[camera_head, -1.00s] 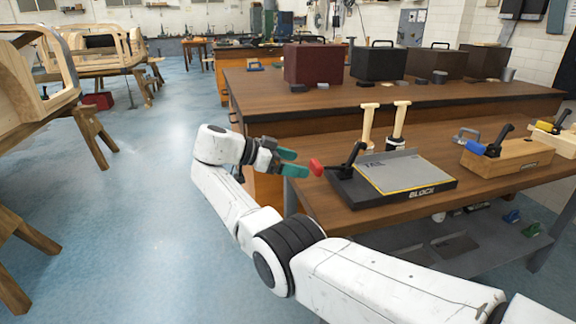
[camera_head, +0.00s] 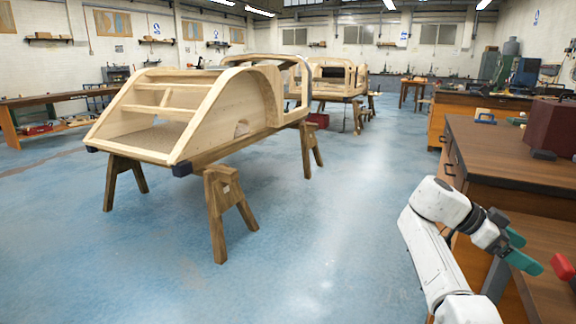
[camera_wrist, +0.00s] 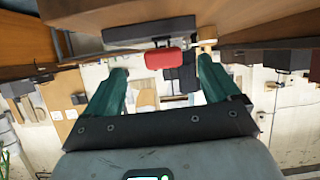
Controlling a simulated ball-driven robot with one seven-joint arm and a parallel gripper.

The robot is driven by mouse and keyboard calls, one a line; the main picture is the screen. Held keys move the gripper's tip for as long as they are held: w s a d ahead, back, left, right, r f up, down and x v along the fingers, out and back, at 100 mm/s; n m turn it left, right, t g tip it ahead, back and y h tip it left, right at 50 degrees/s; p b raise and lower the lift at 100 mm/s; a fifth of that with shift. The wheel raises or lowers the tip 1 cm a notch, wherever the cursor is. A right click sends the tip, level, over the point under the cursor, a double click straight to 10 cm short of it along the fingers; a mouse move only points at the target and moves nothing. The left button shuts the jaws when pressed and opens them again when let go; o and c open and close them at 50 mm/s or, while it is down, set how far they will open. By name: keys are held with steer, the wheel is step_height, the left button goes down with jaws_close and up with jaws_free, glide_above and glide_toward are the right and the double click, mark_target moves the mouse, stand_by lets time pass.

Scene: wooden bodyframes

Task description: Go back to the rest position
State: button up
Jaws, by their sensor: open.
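My gripper (camera_head: 520,253) is at the right side of the head view, near the left edge of the wooden workbench (camera_head: 531,182). Its two green fingers are spread apart with nothing between them. In the wrist view my gripper (camera_wrist: 162,92) also shows open, with a finger at the left and one at the right. A red knob (camera_head: 563,268) is just right of the fingertips in the head view, apart from them. The red knob (camera_wrist: 164,58) lies beyond the fingers in the wrist view.
A wooden bodyframe (camera_head: 190,115) stands on trestles (camera_head: 226,205) at the left, with another bodyframe (camera_head: 335,76) behind. The blue floor (camera_head: 320,230) between them and the bench is clear. A dark red case (camera_head: 552,127) stands on the bench.

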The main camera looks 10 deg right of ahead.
steer(key=s+a+f+n+t+y, duration=0.1)
steer(key=s+a+f+n+t, duration=0.2)
steer(key=f, duration=0.7)
steer(key=s+a+f+n+y, duration=0.2)
steer(key=s+a+f+n, duration=0.15)
steer(key=f, duration=0.55)
steer(key=s+a+f+n+t+y, duration=0.3)
steer(key=s+a+f+n, duration=0.6)
steer(key=s+a+f, duration=0.25)
steer(key=s+a+n+t+y, duration=0.2)
steer(key=s+a+n+y, duration=0.2)
steer(key=s+a+n, duration=0.7)
steer(key=s+d+r+m+p, duration=0.1)
steer(key=s+r+m+p, duration=0.1)
steer(key=r+p, duration=1.4)
steer(key=shift+s+r+t+y, duration=0.15)
steer(key=shift+s+t+y, duration=0.15)
steer(key=shift+s, duration=0.25)
steer(key=shift+d, duration=0.15)
